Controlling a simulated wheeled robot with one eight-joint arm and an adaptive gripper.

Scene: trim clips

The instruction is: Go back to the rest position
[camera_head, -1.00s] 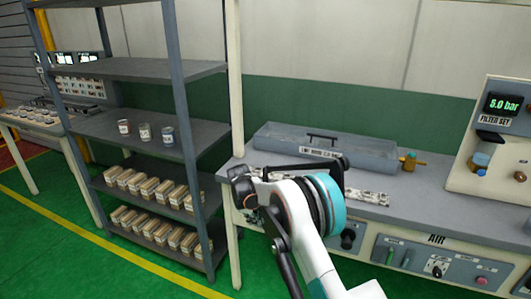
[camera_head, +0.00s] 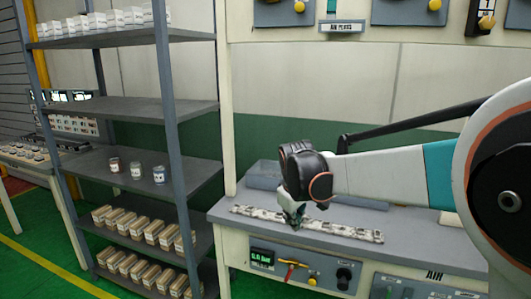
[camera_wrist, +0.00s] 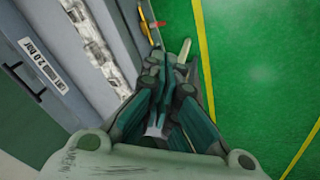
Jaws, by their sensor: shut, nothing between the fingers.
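My gripper (camera_head: 293,217) shows in the head view at the end of my raised arm, in front of and above the grey bench. Its dark green fingers are together with nothing between them, as the wrist view (camera_wrist: 160,120) also shows. A long pale trim strip with clips (camera_head: 340,230) lies along the bench top behind the gripper. The strip also shows in the wrist view (camera_wrist: 95,45), to the left of the gripper. My arm hides part of the bench's back right.
The grey bench (camera_head: 420,245) has a front panel with a green display (camera_head: 262,256). A grey lidded tray (camera_head: 265,180) sits at its back, partly hidden. A shelf rack (camera_head: 150,107) with jars, boxes and wooden bins stands to the left. Green floor (camera_wrist: 255,60) is free in front.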

